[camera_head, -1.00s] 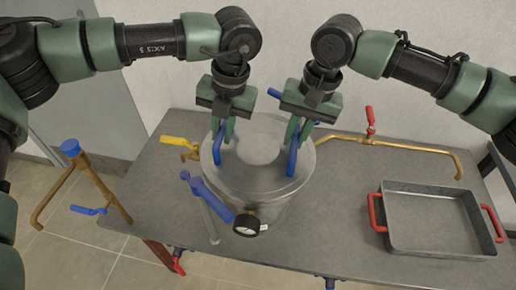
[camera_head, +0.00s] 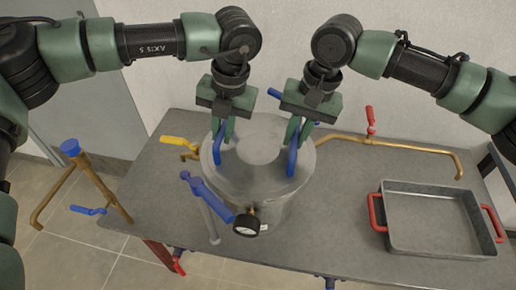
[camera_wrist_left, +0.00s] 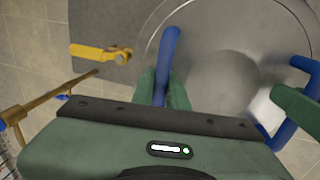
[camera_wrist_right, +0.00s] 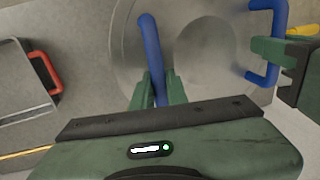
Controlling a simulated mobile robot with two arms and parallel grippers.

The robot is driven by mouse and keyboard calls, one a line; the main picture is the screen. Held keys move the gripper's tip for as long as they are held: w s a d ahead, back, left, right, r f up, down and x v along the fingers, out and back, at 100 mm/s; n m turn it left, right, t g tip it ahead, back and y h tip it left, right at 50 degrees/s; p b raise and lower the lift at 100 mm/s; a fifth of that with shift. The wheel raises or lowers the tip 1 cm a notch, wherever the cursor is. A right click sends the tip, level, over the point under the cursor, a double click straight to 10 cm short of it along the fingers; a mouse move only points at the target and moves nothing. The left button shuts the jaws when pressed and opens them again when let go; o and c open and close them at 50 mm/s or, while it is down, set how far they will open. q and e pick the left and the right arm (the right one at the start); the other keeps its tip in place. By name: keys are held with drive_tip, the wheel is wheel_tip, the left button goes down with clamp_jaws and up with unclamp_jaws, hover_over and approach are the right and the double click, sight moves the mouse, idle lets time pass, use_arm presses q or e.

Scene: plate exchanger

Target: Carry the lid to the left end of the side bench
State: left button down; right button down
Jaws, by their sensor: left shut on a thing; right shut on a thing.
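The round metal lid (camera_head: 258,150) sits on top of the cylindrical metal vessel (camera_head: 285,212) on the grey bench. It has two blue handles, the left handle (camera_head: 217,148) and the right handle (camera_head: 292,158). My left gripper (camera_head: 224,132) is shut on the left handle, which also shows between its fingers in the left wrist view (camera_wrist_left: 166,65). My right gripper (camera_head: 297,135) is shut on the right handle, also seen in the right wrist view (camera_wrist_right: 152,60). I cannot tell whether any gap lies between lid and vessel.
A grey tray (camera_head: 440,250) with red handles stands at the bench's right. A brass pipe with a red valve (camera_head: 371,130) runs along the back. A yellow valve handle (camera_head: 174,140), a blue lever (camera_head: 205,195) and a gauge (camera_head: 246,225) are close to the vessel. Brass piping (camera_head: 95,185) stands at the left.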

use_arm(q)
drive_tip(key=shift+w+r, duration=0.1)
drive_tip(key=shift+r, duration=0.1)
use_arm(e)
drive_tip(key=shift+w+r, duration=0.1)
drive_tip(key=shift+r, duration=0.1)
